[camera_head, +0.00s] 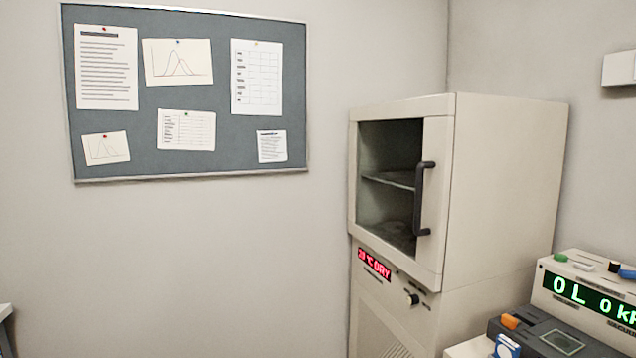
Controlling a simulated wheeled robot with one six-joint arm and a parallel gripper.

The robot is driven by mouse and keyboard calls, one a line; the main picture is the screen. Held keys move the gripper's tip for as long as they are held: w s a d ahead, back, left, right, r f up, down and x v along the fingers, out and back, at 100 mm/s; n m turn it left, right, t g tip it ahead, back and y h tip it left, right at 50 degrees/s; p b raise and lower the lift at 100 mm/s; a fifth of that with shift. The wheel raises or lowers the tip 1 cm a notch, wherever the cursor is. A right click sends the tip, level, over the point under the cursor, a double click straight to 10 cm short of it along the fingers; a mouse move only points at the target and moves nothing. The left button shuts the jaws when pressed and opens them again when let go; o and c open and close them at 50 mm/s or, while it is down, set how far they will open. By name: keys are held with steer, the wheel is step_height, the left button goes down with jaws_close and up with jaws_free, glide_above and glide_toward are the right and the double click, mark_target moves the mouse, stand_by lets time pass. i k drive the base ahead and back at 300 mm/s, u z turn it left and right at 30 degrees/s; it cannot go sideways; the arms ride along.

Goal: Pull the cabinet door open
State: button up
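The cabinet (506,185) is a tall beige box standing in the corner of the room, right of the middle in the head view. Its door (435,185) faces left and towards me, with a pale frame around a dark window. The door looks closed, flush against the cabinet body. A dark vertical bar handle (421,198) is on the right side of the door. Through the window a shelf (392,179) shows inside. My gripper is not in the view.
Below the door are a red display (374,264) and a knob (412,299). An instrument with a green display (590,297) and a grey device (550,335) stand at the lower right, near the cabinet. A pinboard (190,171) hangs on the wall.

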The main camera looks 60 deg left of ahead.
mark_target(432, 189)
steer(key=u, duration=1.55)
